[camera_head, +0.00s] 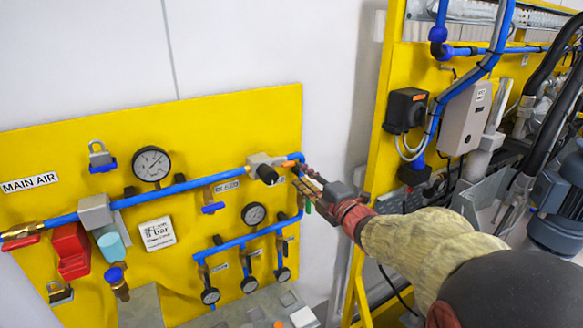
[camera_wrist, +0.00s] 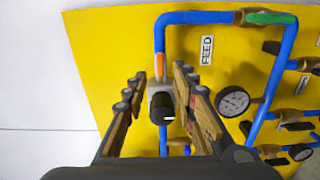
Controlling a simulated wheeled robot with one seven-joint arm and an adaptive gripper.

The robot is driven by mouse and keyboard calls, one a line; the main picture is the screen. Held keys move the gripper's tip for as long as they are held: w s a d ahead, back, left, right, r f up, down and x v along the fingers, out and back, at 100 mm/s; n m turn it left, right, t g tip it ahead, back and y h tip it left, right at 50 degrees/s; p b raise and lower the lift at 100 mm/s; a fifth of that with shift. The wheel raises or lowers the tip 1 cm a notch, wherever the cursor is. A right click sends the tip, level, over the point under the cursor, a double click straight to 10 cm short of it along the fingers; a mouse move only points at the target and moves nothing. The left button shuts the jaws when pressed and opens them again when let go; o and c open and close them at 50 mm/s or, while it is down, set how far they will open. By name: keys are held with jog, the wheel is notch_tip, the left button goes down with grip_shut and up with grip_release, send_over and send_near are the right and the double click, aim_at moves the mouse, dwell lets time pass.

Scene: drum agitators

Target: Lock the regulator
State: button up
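A pale grey block with a black knob (camera_head: 267,173), apparently the regulator, sits on the upper blue pipe of the yellow panel (camera_head: 230,125). In the wrist view the black knob (camera_wrist: 162,107) shows between my fingers, with white wall-side gaps not clear at its sides; I cannot tell whether they touch it. My gripper (camera_head: 302,183) is open, just right of the knob in the head view. Its two fingers also show in the wrist view (camera_wrist: 160,76), pointing at the panel and empty. The knob's locking position cannot be read.
A gauge (camera_head: 151,164) and lower gauge (camera_head: 254,213) are on the panel. Blue pipes run close to my gripper. A grey block (camera_head: 95,211) and red part (camera_head: 71,250) sit left.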

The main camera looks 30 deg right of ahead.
aim_at(290, 166)
jog(key=w, duration=0.6)
jog(key=shift+w+a+p, duration=0.15)
jog(key=shift+w+p, duration=0.2)
jog(key=shift+p, duration=0.05)
jog(key=shift+c, duration=0.7)
grip_shut()
